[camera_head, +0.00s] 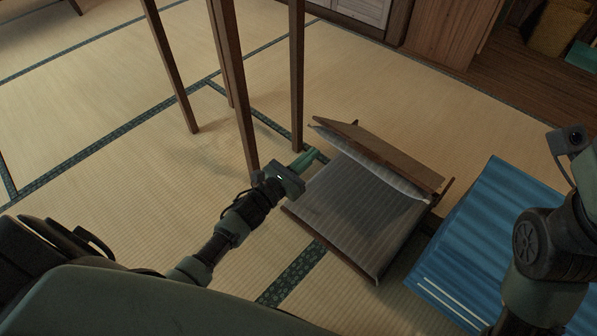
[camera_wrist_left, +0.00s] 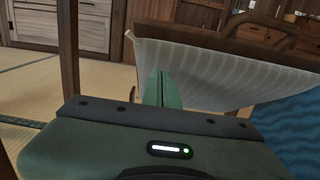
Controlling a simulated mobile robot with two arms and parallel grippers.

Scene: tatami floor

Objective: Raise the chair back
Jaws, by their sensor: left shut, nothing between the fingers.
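A low floor chair with a striped grey seat (camera_head: 345,205) and wooden edges sits on the tatami. Its back (camera_head: 385,155) is a wooden panel with pale cloth, leaning low over the far side of the seat. My left gripper (camera_head: 306,160) is shut and empty at the left end of the back, close to its edge; whether it touches is unclear. In the left wrist view the shut green fingers (camera_wrist_left: 163,90) stand in front of the striped cloth of the back (camera_wrist_left: 215,70). My right arm shows at the right edge of the head view, but its gripper is out of view.
Tall wooden legs (camera_head: 232,85) of a table stand just left of and behind my left gripper. A blue mat or cushion (camera_head: 505,235) lies right of the chair. Open tatami (camera_head: 90,130) spreads at the left. Wooden cabinets (camera_head: 445,30) stand at the back.

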